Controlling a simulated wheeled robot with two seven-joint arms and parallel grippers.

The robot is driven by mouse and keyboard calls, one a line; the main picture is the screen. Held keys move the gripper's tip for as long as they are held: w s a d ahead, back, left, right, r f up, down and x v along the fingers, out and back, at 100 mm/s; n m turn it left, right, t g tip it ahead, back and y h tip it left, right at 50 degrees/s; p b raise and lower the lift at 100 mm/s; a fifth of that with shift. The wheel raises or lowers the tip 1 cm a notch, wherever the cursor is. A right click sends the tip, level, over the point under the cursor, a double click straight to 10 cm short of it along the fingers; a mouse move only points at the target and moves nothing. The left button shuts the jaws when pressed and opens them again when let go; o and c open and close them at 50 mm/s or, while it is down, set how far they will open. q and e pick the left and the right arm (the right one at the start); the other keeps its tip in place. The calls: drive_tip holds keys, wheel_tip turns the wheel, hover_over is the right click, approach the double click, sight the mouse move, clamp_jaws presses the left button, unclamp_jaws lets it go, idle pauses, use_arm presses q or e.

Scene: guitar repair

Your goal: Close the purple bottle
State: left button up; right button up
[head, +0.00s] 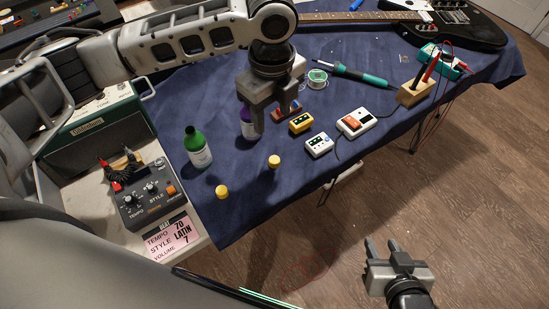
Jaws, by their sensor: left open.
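The purple bottle (246,128), with a white label, stands upright on the blue cloth, partly hidden behind a finger of my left gripper (276,119). That gripper points down, open, with its near finger in front of the bottle; I cannot tell whether they touch. The bottle's top is hidden. Two small yellow caps lie on the cloth: one (274,161) in front of the bottle, the other (222,191) near the left edge. A green bottle (197,150) stands to the left. My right gripper (382,244) is open and empty over the floor, off the table.
A solder spool (317,78), soldering iron (352,73) and guitar (462,25) lie behind. An amplifier (94,129) and grey effects unit (151,192) stand left. Cloth around the caps is clear.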

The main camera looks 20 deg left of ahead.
use_arm(q)
hover_over(274, 159)
wheel_tip(274, 159, down, 10)
drive_tip(key=shift+s+a+r, duration=0.1)
drive_tip(key=shift+r, duration=0.15)
drive_tip(key=shift+f, duration=2.6)
drive_tip(key=c, duration=1)
